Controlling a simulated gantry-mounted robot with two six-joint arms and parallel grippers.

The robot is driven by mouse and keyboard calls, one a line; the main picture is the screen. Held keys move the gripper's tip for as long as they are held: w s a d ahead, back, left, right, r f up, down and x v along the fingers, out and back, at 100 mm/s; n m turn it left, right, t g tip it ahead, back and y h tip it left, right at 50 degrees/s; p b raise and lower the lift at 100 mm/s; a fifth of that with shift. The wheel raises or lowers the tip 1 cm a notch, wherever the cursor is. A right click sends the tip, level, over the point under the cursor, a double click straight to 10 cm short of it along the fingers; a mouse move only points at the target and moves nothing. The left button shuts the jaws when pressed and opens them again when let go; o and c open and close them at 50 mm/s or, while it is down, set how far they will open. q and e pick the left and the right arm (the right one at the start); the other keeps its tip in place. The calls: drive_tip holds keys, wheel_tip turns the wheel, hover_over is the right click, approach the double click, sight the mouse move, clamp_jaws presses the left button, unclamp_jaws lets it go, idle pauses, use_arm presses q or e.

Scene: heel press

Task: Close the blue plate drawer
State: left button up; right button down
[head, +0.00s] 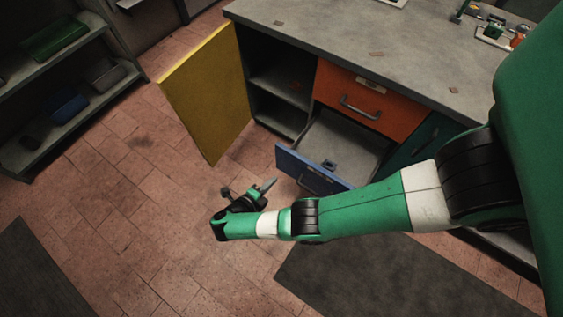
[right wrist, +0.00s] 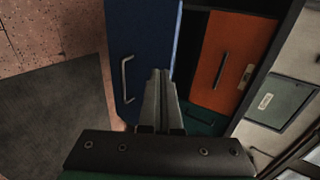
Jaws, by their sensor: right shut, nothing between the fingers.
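The blue plate drawer (head: 312,170) is pulled out from the workbench, below the orange drawer, with its grey inside showing. Its blue front (right wrist: 142,45) and metal handle (right wrist: 127,79) show in the right wrist view. My right gripper (head: 268,186) is shut and empty, just in front of the left part of the blue front in the head view. In the right wrist view its fingers (right wrist: 158,80) overlap the blue front, right of the handle; I cannot tell if they touch it. My left gripper is not in view.
The orange drawer (head: 371,98) is shut above the blue one. A yellow cabinet door (head: 208,95) stands wide open to the left. A teal drawer (head: 418,140) is at the right. Shelves (head: 60,125) stand far left; the floor between is clear.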

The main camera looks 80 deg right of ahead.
drive_tip(key=b, duration=0.2)
approach(295, 158)
wheel_tip(295, 158, down, 3)
drive_tip(key=d, duration=0.1)
drive_tip(key=s+d, duration=0.1)
drive_tip(key=d, duration=0.2)
drive_tip(key=shift+s+d, duration=0.2)
drive_tip(key=shift+s, duration=0.2)
drive_tip(key=shift+s+d, duration=0.1)
drive_tip(key=shift+d, duration=0.3)
